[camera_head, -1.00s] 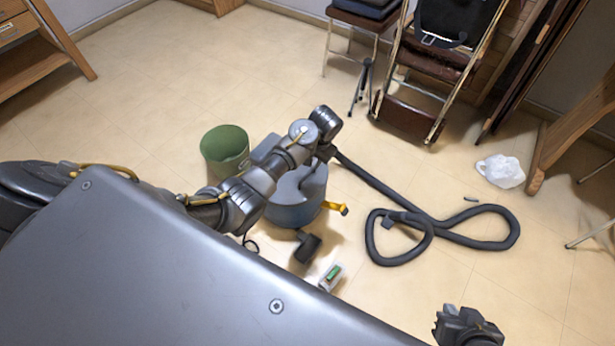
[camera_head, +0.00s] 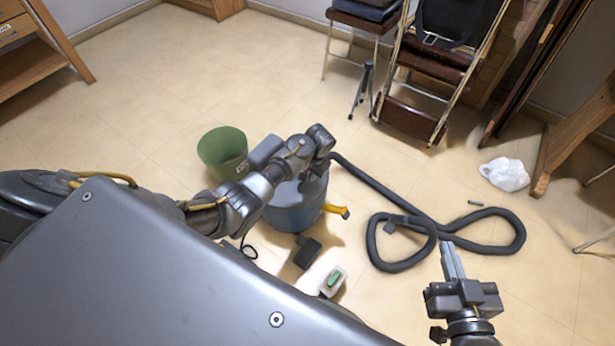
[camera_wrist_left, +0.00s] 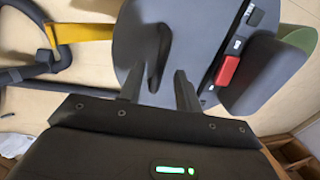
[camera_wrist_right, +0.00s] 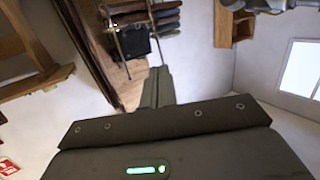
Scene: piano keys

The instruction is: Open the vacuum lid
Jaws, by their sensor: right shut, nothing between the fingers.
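The vacuum (camera_head: 292,208) stands on the floor at the middle of the head view, a blue-grey drum partly hidden by my left arm. A yellow latch (camera_head: 337,211) sticks out from its right side. In the left wrist view the grey lid (camera_wrist_left: 190,25) fills the middle, with a dark handle (camera_wrist_left: 160,55), a red switch (camera_wrist_left: 228,70) and the yellow latch (camera_wrist_left: 80,33). My left gripper (camera_wrist_left: 158,82) is open over the lid, a finger on each side of the handle; contact is unclear. My right gripper (camera_head: 450,250) is shut and empty, away from the vacuum; its fingers also show in the right wrist view (camera_wrist_right: 157,85).
A looped black hose (camera_head: 400,200) lies right of the vacuum. A green bin (camera_head: 223,150) stands close on its left. A small box with a green part (camera_head: 333,281) lies in front. A white bag (camera_head: 505,174) and folded chairs (camera_head: 425,85) are farther right. The left floor is clear.

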